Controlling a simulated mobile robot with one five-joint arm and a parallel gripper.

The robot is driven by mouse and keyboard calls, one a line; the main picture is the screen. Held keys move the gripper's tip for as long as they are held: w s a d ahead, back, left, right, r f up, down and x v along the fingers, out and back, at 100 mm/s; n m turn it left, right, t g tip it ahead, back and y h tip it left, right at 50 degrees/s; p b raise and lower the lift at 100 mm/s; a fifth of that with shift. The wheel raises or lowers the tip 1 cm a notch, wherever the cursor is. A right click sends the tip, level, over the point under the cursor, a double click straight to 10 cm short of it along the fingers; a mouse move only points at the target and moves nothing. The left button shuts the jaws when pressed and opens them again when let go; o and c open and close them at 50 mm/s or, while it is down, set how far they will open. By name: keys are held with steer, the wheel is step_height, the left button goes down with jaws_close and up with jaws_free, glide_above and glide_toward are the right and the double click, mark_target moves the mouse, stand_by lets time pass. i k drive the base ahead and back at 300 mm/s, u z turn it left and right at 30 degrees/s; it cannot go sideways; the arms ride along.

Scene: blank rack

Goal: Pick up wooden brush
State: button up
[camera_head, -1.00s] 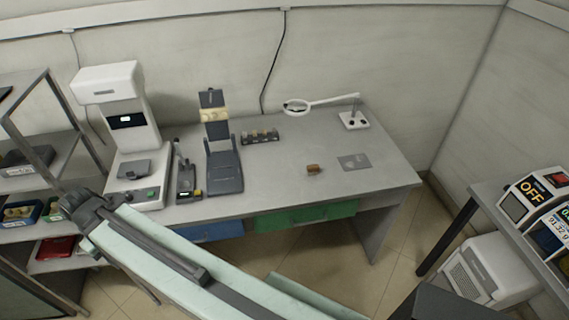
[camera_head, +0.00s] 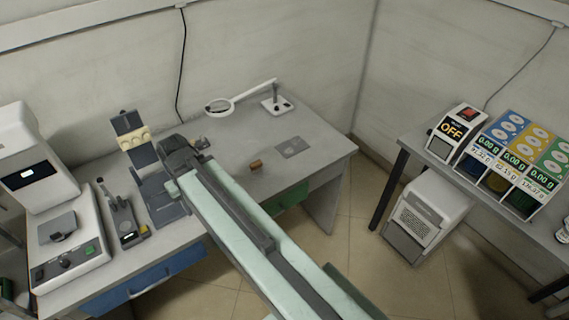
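A small brown block-like thing (camera_head: 255,165) lies on the grey desk (camera_head: 318,134), right of its middle. It may be the wooden brush, but it is too small to be sure. My arm reaches up from the lower right. My gripper (camera_head: 182,152) is at its far end, over the desk, to the left of the brown thing and apart from it. Its fingers are too small and dark to tell open from shut. My arm hides part of the desk and the row of small items behind it.
A second table (camera_head: 428,168) holds displays. The desk around the brown thing is clear.

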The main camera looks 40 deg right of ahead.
mark_target(256, 166)
steer(key=z, duration=0.35)
steer(key=k, duration=0.7)
steer(key=z, duration=0.35)
steer(key=i, duration=1.05)
steer(key=u, duration=1.95)
steer(key=k, duration=0.4)
steer(key=u, duration=0.3)
steer(key=i, duration=0.5)
steer(key=z, duration=0.05)
